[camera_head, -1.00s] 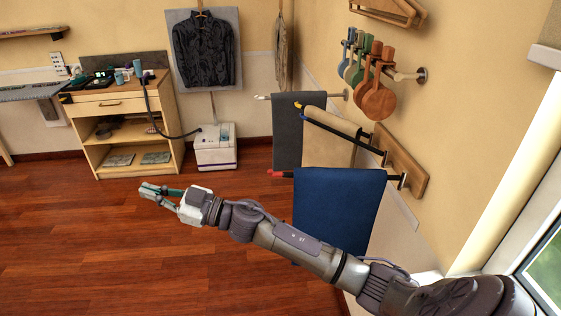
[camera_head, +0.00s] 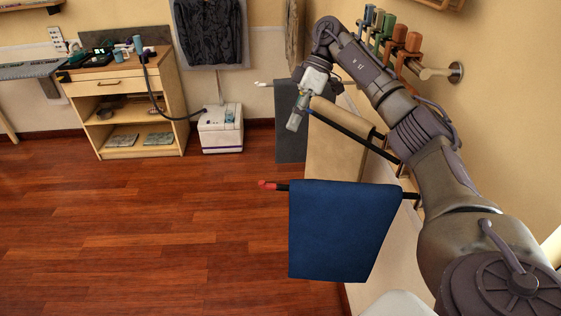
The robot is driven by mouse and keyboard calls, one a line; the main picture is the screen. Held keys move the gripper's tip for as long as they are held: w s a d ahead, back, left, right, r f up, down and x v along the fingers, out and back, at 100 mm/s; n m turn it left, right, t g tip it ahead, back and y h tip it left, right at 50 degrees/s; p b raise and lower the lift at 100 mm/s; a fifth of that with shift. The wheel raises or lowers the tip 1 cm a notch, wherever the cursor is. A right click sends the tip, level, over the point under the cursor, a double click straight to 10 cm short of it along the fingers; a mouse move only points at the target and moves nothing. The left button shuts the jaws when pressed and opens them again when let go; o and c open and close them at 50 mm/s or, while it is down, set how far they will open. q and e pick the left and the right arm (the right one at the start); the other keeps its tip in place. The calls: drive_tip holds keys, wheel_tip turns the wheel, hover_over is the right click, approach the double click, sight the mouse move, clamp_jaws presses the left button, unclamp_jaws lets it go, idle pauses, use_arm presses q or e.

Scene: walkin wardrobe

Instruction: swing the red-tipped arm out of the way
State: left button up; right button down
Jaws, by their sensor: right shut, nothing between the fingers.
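The red-tipped arm (camera_head: 267,185) is a dark rod with a red end, reaching left from the right wall. A blue cloth (camera_head: 342,232) hangs over it and hides most of the rod. My left gripper is not in view.
Behind are a beige cloth (camera_head: 335,158) on a black rod (camera_head: 350,134) and a grey cloth (camera_head: 290,148) on a white-tipped arm. Wooden hangers (camera_head: 408,48) sit on a wall peg. The red wood floor (camera_head: 170,240) to the left is clear.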

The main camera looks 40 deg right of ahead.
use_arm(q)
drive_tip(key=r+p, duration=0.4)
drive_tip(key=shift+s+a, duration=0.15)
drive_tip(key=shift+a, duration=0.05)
use_arm(e)
drive_tip(key=s+a+f, duration=0.4)
drive_tip(key=a+f, duration=0.4)
drive_tip(key=shift+a+f, duration=0.25)
drive_tip(key=shift+a, duration=0.05)
drive_tip(key=shift+s, duration=0.1)
